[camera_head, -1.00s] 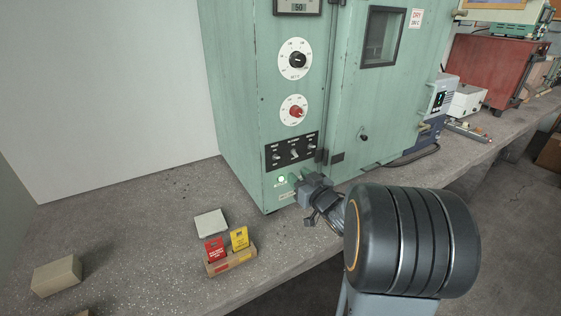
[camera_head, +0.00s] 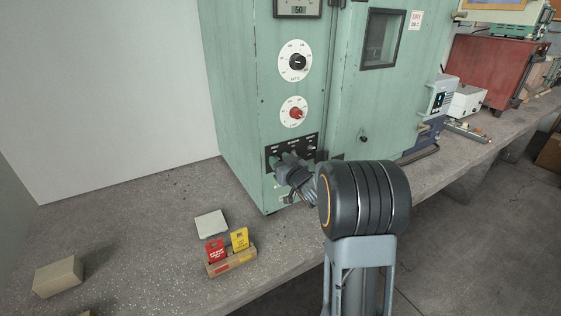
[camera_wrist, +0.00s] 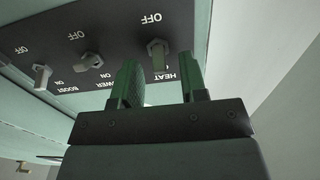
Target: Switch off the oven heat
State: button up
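The green oven (camera_head: 240,110) stands on the bench. Its black switch panel (camera_head: 309,143) is low on the front, partly hidden by my gripper (camera_head: 279,164) at its left end. In the wrist view the panel shows three toggle switches. The heat switch (camera_wrist: 158,48), by the words HEAT and OFF, lies in line with the gap of my gripper (camera_wrist: 158,66). The two green fingers are apart, one to each side of the heat switch, with nothing held. I cannot tell whether they touch it. The middle switch (camera_wrist: 88,61) and the boost switch (camera_wrist: 41,76) are to the left.
Above the panel are a red knob (camera_head: 295,113) and a black knob (camera_head: 297,62) on white dials. A small box with red and yellow packets (camera_head: 231,262), a pale flat square (camera_head: 211,223) and a beige block (camera_head: 58,277) lie on the bench (camera_head: 140,225) at left.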

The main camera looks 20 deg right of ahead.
jog(key=shift+c, duration=0.4)
grip_shut()
jog(key=shift+f, duration=0.1)
notch_tip(320, 180, down, 3)
jog(key=t+y+b, duration=0.1)
jog(key=t+b, duration=0.6)
jog(key=b, duration=1.9)
jog(key=shift+w+t, duration=0.1)
jog(key=shift+t, duration=0.2)
jog(key=shift+r+t+b, duration=0.25)
jog(key=shift+t+b, duration=0.05)
jog(key=shift+b, duration=0.2)
